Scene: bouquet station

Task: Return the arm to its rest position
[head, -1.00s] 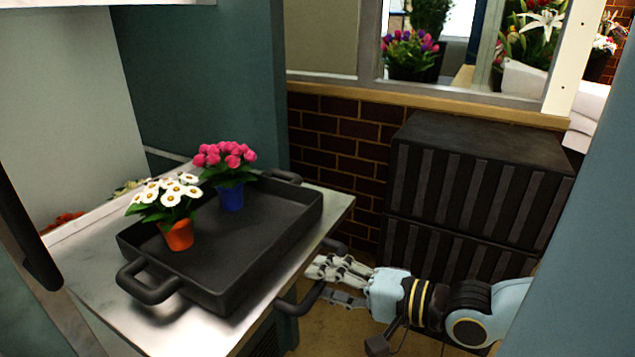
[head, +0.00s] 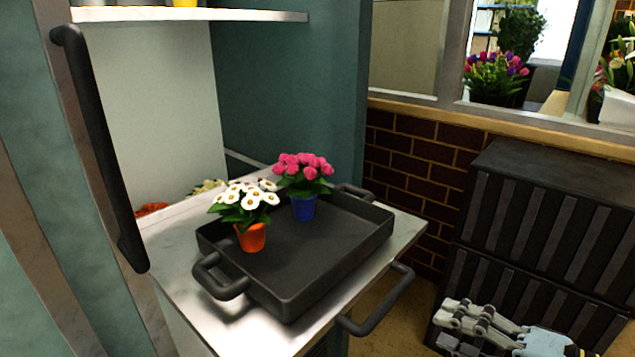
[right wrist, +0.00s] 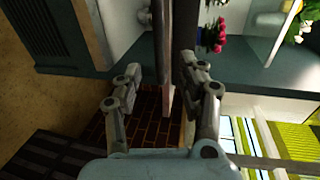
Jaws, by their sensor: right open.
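My right gripper (head: 478,325) is at the lower right of the head view, in front of the black crates and apart from the counter. In the right wrist view its two fingers (right wrist: 160,78) are spread with nothing held between them. A black tray (head: 340,268) with handles sits on the metal counter. In it stand a white-flowered plant in an orange pot (head: 251,238) and a pink-flowered plant in a blue pot (head: 304,208). The pink flowers also show in the right wrist view (right wrist: 213,36). My left gripper is not in view.
The metal counter (head: 190,262) has a dark handle (head: 375,305) at its front right. Stacked black crates (head: 545,215) stand at the right by a brick wall. A long dark door handle (head: 100,150) is at the left. A white shelf (head: 190,14) is above.

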